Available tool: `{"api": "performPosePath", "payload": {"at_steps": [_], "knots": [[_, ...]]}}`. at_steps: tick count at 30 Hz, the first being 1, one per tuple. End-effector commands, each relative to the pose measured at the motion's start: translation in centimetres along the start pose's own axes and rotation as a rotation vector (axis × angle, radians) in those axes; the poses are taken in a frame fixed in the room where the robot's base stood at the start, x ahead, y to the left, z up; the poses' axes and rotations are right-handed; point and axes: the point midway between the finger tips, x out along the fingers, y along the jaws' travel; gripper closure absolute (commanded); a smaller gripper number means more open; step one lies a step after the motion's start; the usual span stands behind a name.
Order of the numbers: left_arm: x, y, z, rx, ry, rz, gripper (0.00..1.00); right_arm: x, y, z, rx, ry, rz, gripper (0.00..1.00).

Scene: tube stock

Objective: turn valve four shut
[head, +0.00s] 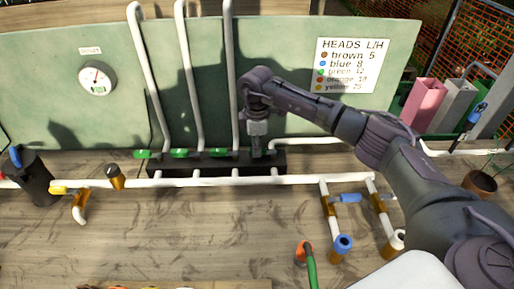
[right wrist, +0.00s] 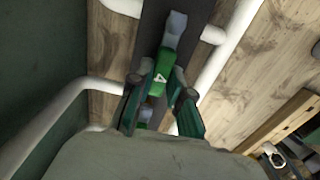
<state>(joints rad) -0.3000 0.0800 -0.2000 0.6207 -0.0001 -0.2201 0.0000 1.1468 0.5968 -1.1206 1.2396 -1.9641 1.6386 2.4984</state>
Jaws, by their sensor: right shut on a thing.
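The black valve block (head: 210,164) lies on the wooden bench at the foot of the green board. Three green valve handles, the left one (head: 142,154), the middle one (head: 180,153) and the right one (head: 218,153), show in a row along it. In the right wrist view, a green handle marked 4 (right wrist: 163,62) sits over the black block and seems to run roughly along it. My right gripper (head: 257,150) points down at the block's right end, its fingers (right wrist: 161,80) shut on this handle. In the head view it hides valve four. My left gripper is out of view.
White vertical pipes (head: 190,80) rise behind the block, and a long white pipe (head: 230,181) runs in front. A gauge (head: 97,78) and a sign (head: 346,66) are on the board. A black cup (head: 37,180) stands left.

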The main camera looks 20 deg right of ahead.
Motion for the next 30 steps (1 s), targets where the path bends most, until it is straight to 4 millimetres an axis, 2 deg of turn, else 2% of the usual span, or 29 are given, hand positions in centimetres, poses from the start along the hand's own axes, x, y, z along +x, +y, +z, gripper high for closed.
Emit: {"api": "performPosePath", "payload": {"at_steps": [16, 17, 21, 30], "knots": [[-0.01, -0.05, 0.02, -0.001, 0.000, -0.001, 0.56, -0.16, 0.28, 0.09, 0.027, 0.000, 0.005, 1.00], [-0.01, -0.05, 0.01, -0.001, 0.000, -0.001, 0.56, -0.16, 0.28, 0.09, 0.027, 0.000, 0.005, 0.77], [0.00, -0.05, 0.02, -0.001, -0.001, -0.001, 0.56, -0.12, 0.24, 0.08, 0.025, 0.000, 0.004, 0.56], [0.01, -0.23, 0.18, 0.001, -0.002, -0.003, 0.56, -0.19, 0.17, 0.02, 0.022, 0.000, 0.002, 0.56]]}}
